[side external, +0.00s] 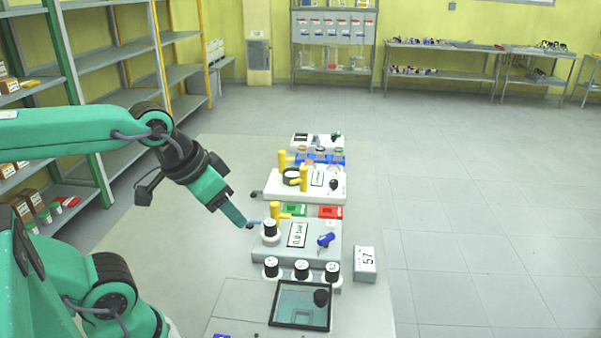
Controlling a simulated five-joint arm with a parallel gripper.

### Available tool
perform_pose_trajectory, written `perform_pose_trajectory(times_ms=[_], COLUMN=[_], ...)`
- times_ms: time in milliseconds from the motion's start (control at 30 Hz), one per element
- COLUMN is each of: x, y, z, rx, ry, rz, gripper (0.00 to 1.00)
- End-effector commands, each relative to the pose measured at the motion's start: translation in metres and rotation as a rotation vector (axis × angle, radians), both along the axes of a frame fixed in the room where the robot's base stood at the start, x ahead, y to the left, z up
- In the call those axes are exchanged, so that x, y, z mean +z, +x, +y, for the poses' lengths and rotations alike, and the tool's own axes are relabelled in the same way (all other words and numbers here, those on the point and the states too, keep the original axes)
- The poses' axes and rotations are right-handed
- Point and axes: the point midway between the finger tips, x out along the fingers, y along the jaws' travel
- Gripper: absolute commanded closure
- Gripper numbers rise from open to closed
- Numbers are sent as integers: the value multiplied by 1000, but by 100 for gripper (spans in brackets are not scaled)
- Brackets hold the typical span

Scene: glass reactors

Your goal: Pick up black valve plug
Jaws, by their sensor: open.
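My gripper (251,224) is green and black, reaches down from the left, and its fingertips are over the left edge of a grey box (325,256) with a "0.0 bar" display. The jaws are open and nothing shows between them. Just right of the fingertips, a black-topped cylinder (270,228) stands upright in a white collar on that box. A round black piece (321,298) shows at the black-framed glass panel nearer the camera. A small black knob (333,184) is on the white box behind. I cannot tell for certain which black piece is the valve plug.
Several black-topped white cylinders (301,268) stand in a row in front of the grey box. A blue valve handle (325,240), yellow posts (304,178), red tray (330,211) and green tray (294,210) are close by. The floor beyond is clear.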

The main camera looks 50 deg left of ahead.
Motion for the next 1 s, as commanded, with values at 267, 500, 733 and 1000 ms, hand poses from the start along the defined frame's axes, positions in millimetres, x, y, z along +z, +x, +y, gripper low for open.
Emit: perform_pose_trajectory(times_ms=[267,500,733,1000], x=[0,-1,-6,-23], y=[0,3,22,60], z=[0,2,10,32], rx=[0,8,44,120], ry=[0,-1,-2,-9], rz=[0,6,37,97], gripper=[44,44,44,44])
